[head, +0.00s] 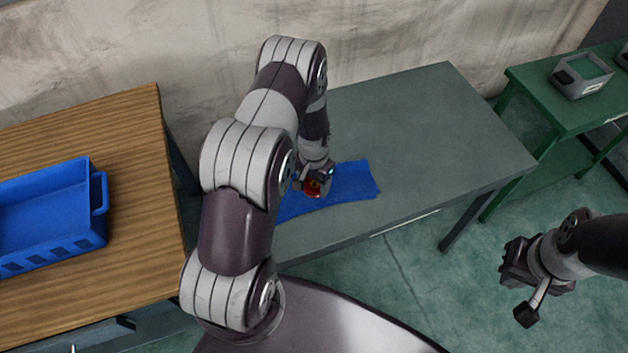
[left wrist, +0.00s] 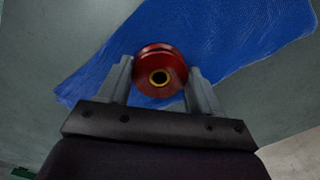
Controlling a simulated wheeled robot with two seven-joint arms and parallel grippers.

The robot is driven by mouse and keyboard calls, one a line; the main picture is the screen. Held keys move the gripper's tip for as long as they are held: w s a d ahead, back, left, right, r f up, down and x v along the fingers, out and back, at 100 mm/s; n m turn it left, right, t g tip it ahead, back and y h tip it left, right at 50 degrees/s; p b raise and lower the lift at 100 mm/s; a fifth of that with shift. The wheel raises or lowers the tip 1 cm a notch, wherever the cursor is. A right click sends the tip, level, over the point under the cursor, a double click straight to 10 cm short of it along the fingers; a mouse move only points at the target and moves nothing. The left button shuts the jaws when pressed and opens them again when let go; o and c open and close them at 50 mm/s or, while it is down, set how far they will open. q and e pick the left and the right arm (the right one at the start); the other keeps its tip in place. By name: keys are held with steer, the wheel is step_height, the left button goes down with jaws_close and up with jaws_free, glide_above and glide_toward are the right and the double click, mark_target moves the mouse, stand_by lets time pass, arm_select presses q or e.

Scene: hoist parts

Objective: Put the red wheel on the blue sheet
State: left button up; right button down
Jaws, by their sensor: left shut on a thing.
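The red wheel (left wrist: 158,75) has a brass-coloured ring around its centre hole. In the left wrist view it sits between the two fingers of my left gripper (left wrist: 160,85), which is shut on it. In the head view the wheel (head: 312,187) shows at my left gripper (head: 314,180), over the blue sheet (head: 350,182). The sheet lies flat on the grey table and fills much of the left wrist view (left wrist: 240,40). I cannot tell whether the wheel touches the sheet. My right gripper (head: 518,290) is off to the right over the floor; its jaws are unclear.
The grey table (head: 420,120) has free room to the right of the sheet. A wooden table (head: 130,200) at the left bears a blue crate (head: 60,250). A green table (head: 540,95) at the right bears a grey box-shaped thing (head: 581,76).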

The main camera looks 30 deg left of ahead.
arm_select(q)
steer(key=shift+s+d+f+b, duration=0.1)
steer(key=shift+s+f+b, duration=0.3)
steer(key=shift+f, duration=0.15)
jaws_close()
steer(key=o, duration=1.5)
jaws_free()
steer(key=shift+f, duration=0.1)
steer(key=shift+o, duration=0.2)
